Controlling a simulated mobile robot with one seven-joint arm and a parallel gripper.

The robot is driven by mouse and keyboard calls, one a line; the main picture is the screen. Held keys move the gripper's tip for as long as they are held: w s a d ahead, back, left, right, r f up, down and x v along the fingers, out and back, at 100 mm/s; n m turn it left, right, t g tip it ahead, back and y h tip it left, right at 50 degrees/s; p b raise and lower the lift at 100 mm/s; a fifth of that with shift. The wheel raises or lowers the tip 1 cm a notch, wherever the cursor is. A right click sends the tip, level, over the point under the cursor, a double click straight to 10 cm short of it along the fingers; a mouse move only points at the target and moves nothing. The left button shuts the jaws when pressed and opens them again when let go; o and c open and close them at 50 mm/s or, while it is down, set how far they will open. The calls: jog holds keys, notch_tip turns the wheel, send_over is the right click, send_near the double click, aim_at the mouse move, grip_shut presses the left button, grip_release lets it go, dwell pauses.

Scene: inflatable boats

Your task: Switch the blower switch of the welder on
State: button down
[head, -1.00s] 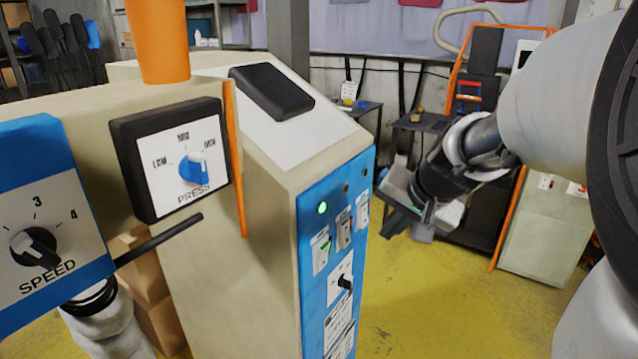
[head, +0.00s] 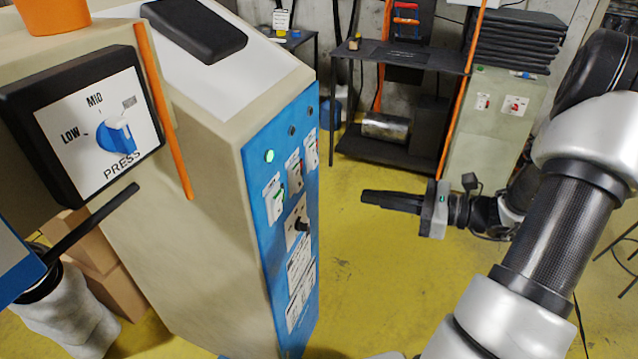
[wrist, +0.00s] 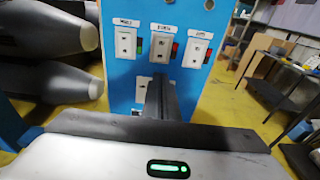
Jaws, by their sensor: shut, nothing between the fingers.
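The welder's blue control panel (head: 262,215) is on the narrow side of the beige cabinet. It carries three rocker switches in a row: left (wrist: 126,43), middle (wrist: 163,44) and right (wrist: 196,50). The left one shows green; the middle and right ones show red. Their labels are too blurred to tell for certain which is the blower. A green lamp (head: 269,156) glows above the left switch. My gripper (head: 365,199) is shut and empty, pointing at the panel from the right, apart from it. In the wrist view its fingers (wrist: 158,85) cover part of the panel below the middle switch.
A black knob (head: 302,225) sticks out of the panel below the switches. A PRESS dial (head: 116,136) and a black rod (head: 90,233) are at the left. A dark shelf table (head: 400,55) stands behind. The yellow floor between panel and gripper is clear.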

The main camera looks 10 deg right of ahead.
aim_at(300, 186)
jog(key=shift+a, duration=0.1)
jog(key=b+x, duration=0.1)
jog(key=x, duration=1.3)
jog(key=shift+f, duration=0.1)
jog(key=shift+w+a+y+b, duration=0.1)
jog(key=shift+a+y+b, duration=0.05)
jog(key=shift+y+b, duration=0.2)
jog(key=f+v, duration=0.2)
jog(key=v, duration=1.1)
jog(key=shift+s+d+f+p, duration=0.35)
jog(key=shift+s+p, duration=0.05)
